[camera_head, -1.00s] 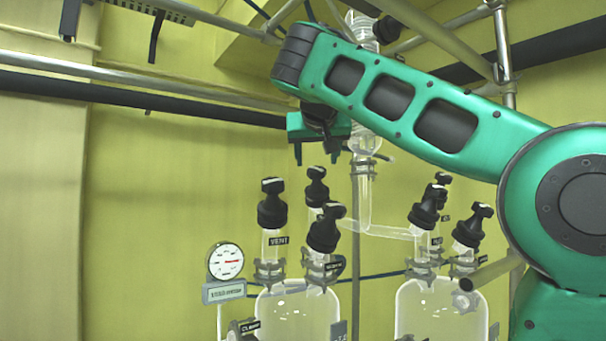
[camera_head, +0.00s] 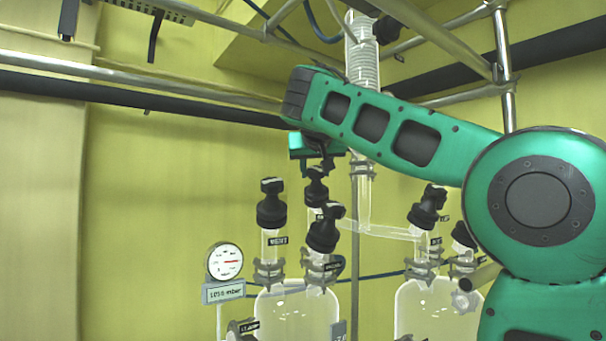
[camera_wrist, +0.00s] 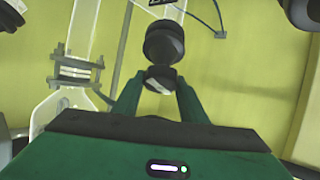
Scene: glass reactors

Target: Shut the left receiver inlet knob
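The left receiver (camera_head: 290,312) is a clear glass vessel with several black knobs on glass necks. One black knob (camera_head: 317,187) at its back neck stands upright right below my gripper (camera_head: 315,168). In the wrist view this knob (camera_wrist: 163,45) has its flat handle between the fingertips of my gripper (camera_wrist: 156,85). The knob marked VENT (camera_head: 271,205) is to the left, and another black knob (camera_head: 323,230) is in front.
A right receiver (camera_head: 428,308) with black knobs (camera_head: 426,208) stands to the right. A glass tube (camera_head: 390,231) runs between the two vessels, below the glass column (camera_head: 362,60). A round gauge (camera_head: 225,262) is at left. Metal rails (camera_head: 140,80) cross above. The left wall side is clear.

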